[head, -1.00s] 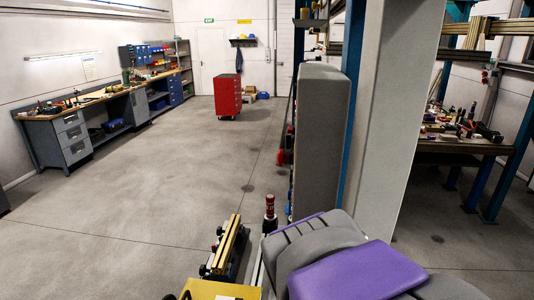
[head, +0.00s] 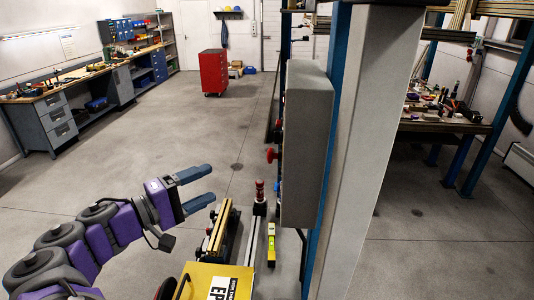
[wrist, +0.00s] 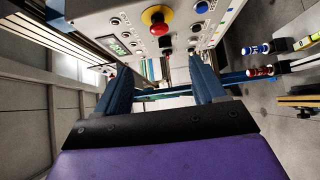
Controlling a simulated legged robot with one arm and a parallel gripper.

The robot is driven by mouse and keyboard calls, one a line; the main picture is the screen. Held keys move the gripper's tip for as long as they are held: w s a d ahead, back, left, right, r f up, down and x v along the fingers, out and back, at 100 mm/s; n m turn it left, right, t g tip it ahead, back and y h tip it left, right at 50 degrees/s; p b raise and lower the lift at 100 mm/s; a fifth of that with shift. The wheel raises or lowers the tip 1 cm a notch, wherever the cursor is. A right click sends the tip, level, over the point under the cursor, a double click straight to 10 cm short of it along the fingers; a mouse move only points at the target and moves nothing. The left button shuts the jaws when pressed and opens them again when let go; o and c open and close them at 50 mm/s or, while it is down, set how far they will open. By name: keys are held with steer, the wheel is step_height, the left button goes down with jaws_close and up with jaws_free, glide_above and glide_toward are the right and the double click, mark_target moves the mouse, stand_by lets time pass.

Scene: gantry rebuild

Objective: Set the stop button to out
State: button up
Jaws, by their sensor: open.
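The stop button is a red mushroom knob (wrist: 157,18) on a yellow ring, at the top of the wrist view. It sits on a light grey panel with smaller buttons and a display. In the head view the red knob (head: 271,155) sticks out from the left side of the grey box (head: 305,150). I cannot tell whether it is in or out. My gripper (head: 210,183) is open and empty, left of the box and apart from the knob. In the wrist view its two blue fingers (wrist: 162,66) point toward the panel, below the knob.
A pale post (head: 365,140) stands right of the box. Below my gripper is a yellow case (head: 215,283) beside a brass-coloured rail (head: 217,232). Open floor lies to the left.

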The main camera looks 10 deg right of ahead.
mark_target(270, 158)
steer(key=shift+s+p+x, duration=0.15)
steer(key=shift+p+x, duration=0.05)
steer(key=shift+x, duration=4.5)
steer(key=shift+s+p+x, duration=0.15)
steer(key=shift+x, duration=4.6)
steer(key=shift+a, duration=0.85)
steer(key=c, duration=0.7)
steer(key=shift+d, duration=0.25)
jaws_close()
